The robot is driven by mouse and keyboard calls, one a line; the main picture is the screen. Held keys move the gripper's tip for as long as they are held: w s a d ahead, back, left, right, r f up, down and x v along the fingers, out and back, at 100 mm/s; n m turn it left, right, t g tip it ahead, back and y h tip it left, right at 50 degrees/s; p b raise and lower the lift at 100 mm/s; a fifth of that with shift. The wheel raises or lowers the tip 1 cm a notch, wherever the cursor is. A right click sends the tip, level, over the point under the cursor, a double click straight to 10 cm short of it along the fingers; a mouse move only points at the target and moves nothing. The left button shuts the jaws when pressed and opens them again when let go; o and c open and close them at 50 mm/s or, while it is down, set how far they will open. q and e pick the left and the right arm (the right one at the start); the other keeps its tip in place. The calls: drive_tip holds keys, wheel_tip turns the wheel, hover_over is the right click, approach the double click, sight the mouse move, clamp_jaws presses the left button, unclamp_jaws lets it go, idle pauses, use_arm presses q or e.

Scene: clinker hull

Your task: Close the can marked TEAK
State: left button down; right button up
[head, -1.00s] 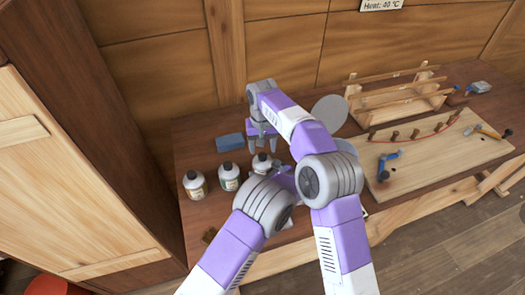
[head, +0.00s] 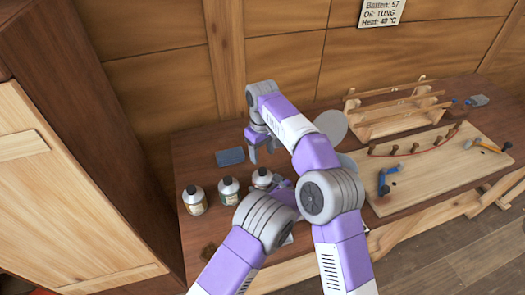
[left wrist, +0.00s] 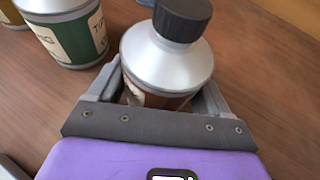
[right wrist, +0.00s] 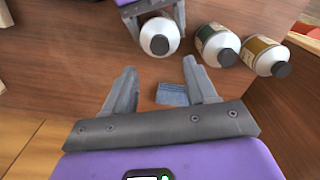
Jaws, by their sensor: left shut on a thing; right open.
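The held can (left wrist: 170,70) is silver with a black cap (left wrist: 183,20) and a brownish label whose lettering I cannot read. The cap sits on its neck; I cannot tell how tightly. My left gripper (left wrist: 160,97) is shut around this can's body, which stands upright on the bench. In the head view the can (head: 262,178) is the rightmost of three, and my arm partly hides it. My right gripper (right wrist: 160,78) is open and empty, behind the can and apart from it. It also shows in the head view (head: 263,150).
A green-labelled can (head: 229,190), apparently reading TUNG, and a yellow-labelled can (head: 194,200) stand to the left. A blue block (head: 230,156) lies behind them. A wooden rack (head: 395,110) and a board with tools (head: 440,165) occupy the right of the bench.

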sight(262, 170)
drive_tip(key=shift+r, duration=0.1)
idle(0.3)
drive_tip(key=shift+f, duration=4.05)
drive_tip(key=shift+c, duration=0.2)
clamp_jaws()
drive_tip(key=m, duration=0.3)
drive_tip(key=shift+o, duration=0.3)
unclamp_jaws()
